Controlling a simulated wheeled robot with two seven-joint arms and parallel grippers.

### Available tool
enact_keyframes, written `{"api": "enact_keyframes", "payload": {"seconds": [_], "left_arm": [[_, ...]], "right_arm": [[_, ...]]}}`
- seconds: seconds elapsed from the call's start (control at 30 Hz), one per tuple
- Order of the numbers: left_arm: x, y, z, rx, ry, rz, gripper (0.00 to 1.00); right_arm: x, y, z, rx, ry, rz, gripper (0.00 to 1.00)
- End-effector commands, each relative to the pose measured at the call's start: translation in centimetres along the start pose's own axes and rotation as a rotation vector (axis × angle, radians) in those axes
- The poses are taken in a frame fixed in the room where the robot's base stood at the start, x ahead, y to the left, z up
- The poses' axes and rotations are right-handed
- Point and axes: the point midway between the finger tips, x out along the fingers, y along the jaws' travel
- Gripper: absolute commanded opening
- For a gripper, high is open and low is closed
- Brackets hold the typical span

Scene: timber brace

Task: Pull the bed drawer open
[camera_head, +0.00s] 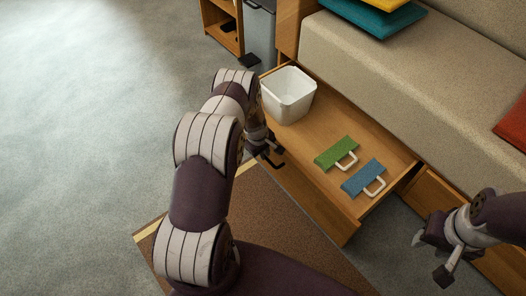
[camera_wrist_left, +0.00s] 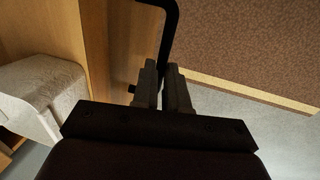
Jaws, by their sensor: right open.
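The bed drawer (camera_head: 308,143) stands pulled out from under the bed's seat, its inside in plain view in the head view. Its black handle (camera_head: 276,164) is on the front panel, partly hidden by my left arm. In the left wrist view the handle bar (camera_wrist_left: 171,30) runs down between the fingertips of my left gripper (camera_wrist_left: 164,82), which look closed on it. My left gripper also shows in the head view (camera_head: 262,146), at the drawer front. My right gripper (camera_head: 429,258) is open and empty, to the right of the drawer and apart from it.
In the drawer are a white bin (camera_head: 289,95), a green handled block (camera_head: 335,152) and a blue one (camera_head: 363,178). A brown rug (camera_head: 270,225) lies before the drawer. A grey bin (camera_head: 260,35) stands beside the bed (camera_head: 390,80). Floor at left is clear.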

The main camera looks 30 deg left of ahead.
Motion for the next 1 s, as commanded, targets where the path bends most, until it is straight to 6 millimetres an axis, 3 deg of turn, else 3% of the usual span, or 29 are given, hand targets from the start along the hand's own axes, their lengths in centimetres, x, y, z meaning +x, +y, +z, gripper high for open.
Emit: {"api": "enact_keyframes", "payload": {"seconds": [0.03,0.07,0.37,0.47,0.8,1.0], "left_arm": [[0.0,0.0,0.1,0.001,-0.001,-0.001,0.29],[0.0,0.0,0.1,0.000,-0.001,-0.001,0.38],[-0.2,0.0,0.0,0.000,0.000,0.000,0.38],[-1.8,0.2,-0.1,0.000,0.001,0.001,0.38],[-10.8,0.1,0.0,0.000,0.001,0.001,0.38],[-12.8,0.0,0.1,0.001,-0.001,0.000,0.38]], "right_arm": [[0.0,0.0,0.0,0.000,0.000,0.000,0.43],[0.0,0.0,0.0,0.000,0.000,0.000,0.43],[-0.2,0.0,0.0,0.000,0.000,0.000,0.43],[-1.2,0.0,-0.1,0.000,0.000,0.000,0.43],[-5.8,0.0,-0.7,0.000,0.000,0.000,0.43],[-6.5,0.0,-0.8,0.000,0.000,0.000,0.43]]}}
